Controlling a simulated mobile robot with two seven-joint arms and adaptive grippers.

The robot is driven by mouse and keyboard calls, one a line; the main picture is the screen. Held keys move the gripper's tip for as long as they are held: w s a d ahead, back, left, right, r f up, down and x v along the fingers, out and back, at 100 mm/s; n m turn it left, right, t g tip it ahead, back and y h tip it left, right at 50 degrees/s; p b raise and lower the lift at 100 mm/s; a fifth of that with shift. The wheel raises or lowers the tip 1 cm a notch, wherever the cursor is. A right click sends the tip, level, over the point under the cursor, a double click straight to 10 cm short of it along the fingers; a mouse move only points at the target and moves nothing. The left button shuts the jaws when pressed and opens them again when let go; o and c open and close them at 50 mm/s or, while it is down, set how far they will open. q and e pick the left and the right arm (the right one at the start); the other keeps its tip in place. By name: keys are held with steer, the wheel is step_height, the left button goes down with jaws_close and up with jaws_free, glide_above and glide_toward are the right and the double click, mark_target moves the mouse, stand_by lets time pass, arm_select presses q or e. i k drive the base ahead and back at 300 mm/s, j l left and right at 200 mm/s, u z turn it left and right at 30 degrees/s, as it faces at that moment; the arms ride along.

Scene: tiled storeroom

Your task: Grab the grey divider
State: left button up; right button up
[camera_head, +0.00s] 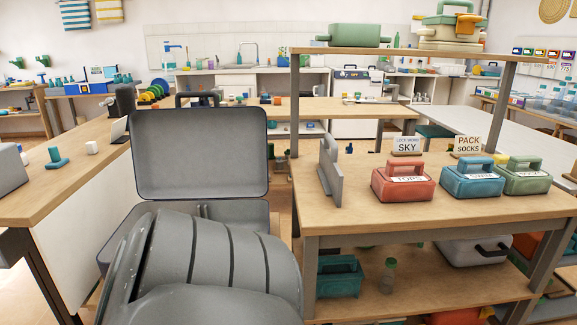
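The grey divider (331,176) stands upright on the left end of the wooden table (350,216) on the right. It is a thin plate on a base, seen nearly edge-on. An open grey suitcase (202,155) stands left of the table with its lid raised. Its lower half is partly hidden behind a large grey link of my own arm in the foreground. Neither of my grippers shows in the head view, and nothing is seen touching the divider.
Red (403,187), blue (472,186) and green (523,180) handled boxes stand right of the divider. Signs reading "SKY" (406,146) and "PACK SOCKS" (467,146) stand behind them. An upper shelf (400,54) spans above the table. Bare tabletop lies between divider and red box.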

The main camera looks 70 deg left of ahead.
mark_target(331, 178)
steer(key=u, duration=2.05)
